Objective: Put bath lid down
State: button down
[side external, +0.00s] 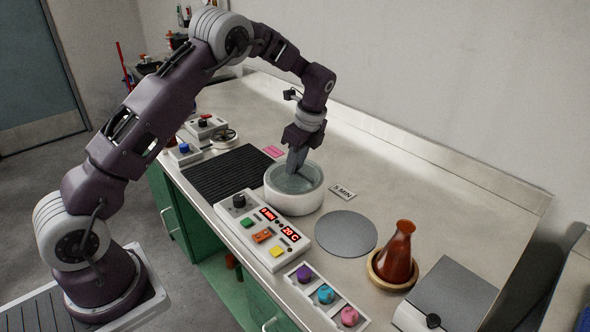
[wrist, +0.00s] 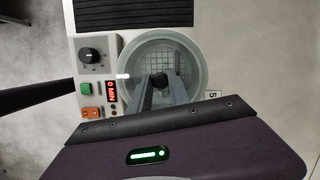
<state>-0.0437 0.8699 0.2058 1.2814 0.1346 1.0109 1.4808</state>
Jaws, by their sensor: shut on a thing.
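The bath (side external: 293,201) is a round white-walled vessel on the bench, and it also shows in the wrist view (wrist: 203,75). A clear, greenish lid (wrist: 180,62) with a black knob (wrist: 158,79) appears over its opening, with a grid visible below. My gripper (side external: 294,168) points down over the bath. In the wrist view its fingers (wrist: 157,90) are closed around the black knob. I cannot tell whether the lid's rim touches the bath. The knob is hidden by the fingers in the side view.
A control box (side external: 262,230) with red displays stands against the bath's near side. A black ribbed mat (side external: 226,174) lies to the left. A grey disc (side external: 346,233), a "5 MIN" card (side external: 342,192) and a brown flask (side external: 398,252) in a ring are to the right.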

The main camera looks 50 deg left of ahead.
aim_at(298, 167)
notch_tip(298, 167, up, 9)
jog(key=d+f+m+t, duration=0.1)
jog(key=d+f+m, duration=0.15)
jog(key=d, duration=0.65)
jog(key=d+f+m, duration=0.2)
jog(key=d+f, duration=0.1)
jog(key=d, duration=0.6)
jog(key=f, duration=1)
jog(key=shift+w+d+f, duration=0.15)
jog(key=shift+w+d, duration=0.1)
jog(key=c, duration=1.7)
grip_release()
jog(key=shift+f, duration=0.15)
jog(key=o, duration=0.5)
jog(key=shift+c, duration=0.2)
